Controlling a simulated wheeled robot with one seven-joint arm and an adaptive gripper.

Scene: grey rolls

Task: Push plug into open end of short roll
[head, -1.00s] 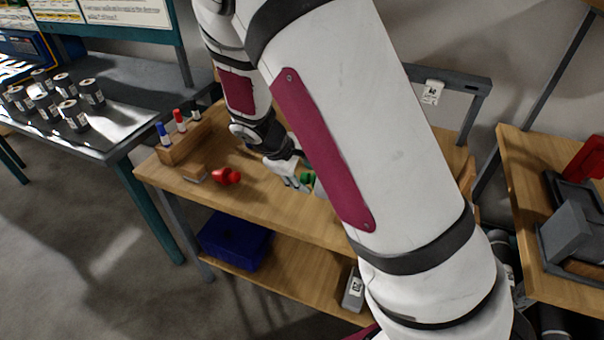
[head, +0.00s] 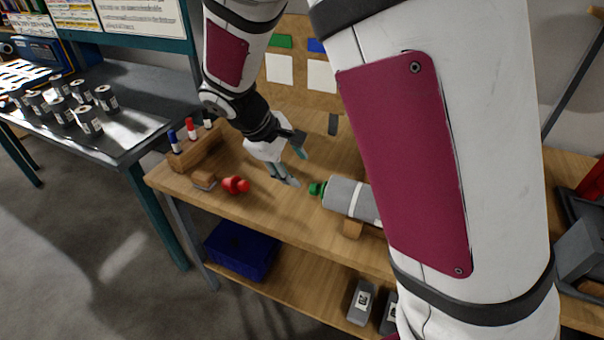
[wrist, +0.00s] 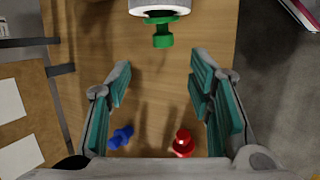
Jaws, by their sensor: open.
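A grey roll (head: 347,196) with a white band lies on its side, raised on a wooden block (head: 352,229); my arm hides its right part. A green plug (head: 317,188) sits at the roll's left end. In the wrist view, the green plug (wrist: 162,40) has its disc against the roll's rim (wrist: 158,5) and its knob sticking out towards me; how deep it sits I cannot tell. My gripper (head: 296,167) is open and empty, left of the green plug and apart from it. A red plug (head: 235,185) and a blue plug (wrist: 121,137) lie loose on the table.
A blue bin (head: 242,249) is on the lower shelf. More rolls (head: 88,121) stand on the dark table at left. Bare tabletop (head: 262,208) lies in front of my gripper.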

